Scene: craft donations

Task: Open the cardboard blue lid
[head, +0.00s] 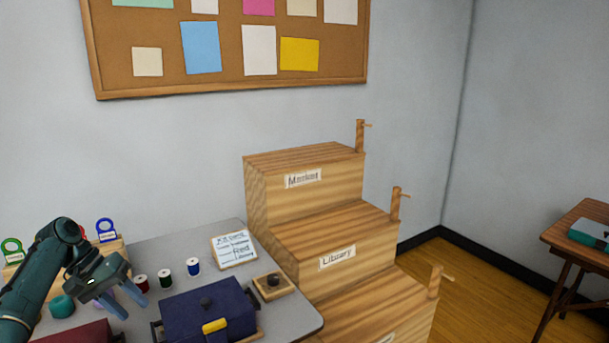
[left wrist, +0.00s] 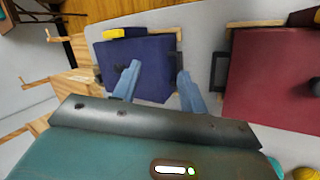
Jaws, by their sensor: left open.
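The blue box with its lid (head: 205,308) stands on the grey table at the bottom of the head view. In the left wrist view the blue box (left wrist: 112,62) lies beyond the fingers. My left gripper (head: 133,304) is open and empty, left of the blue box and apart from it in the head view. In the left wrist view my left gripper (left wrist: 158,72) has its two fingers spread, overlapping the box's near edge in the picture. My right gripper is not in view.
A red box (left wrist: 270,75) stands beside the blue one. Thread spools (head: 193,266), a written card (head: 235,250) and a small wooden tray (head: 288,286) share the table (head: 190,238). Wooden steps (head: 330,215), labelled Market and Library, rise at the right.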

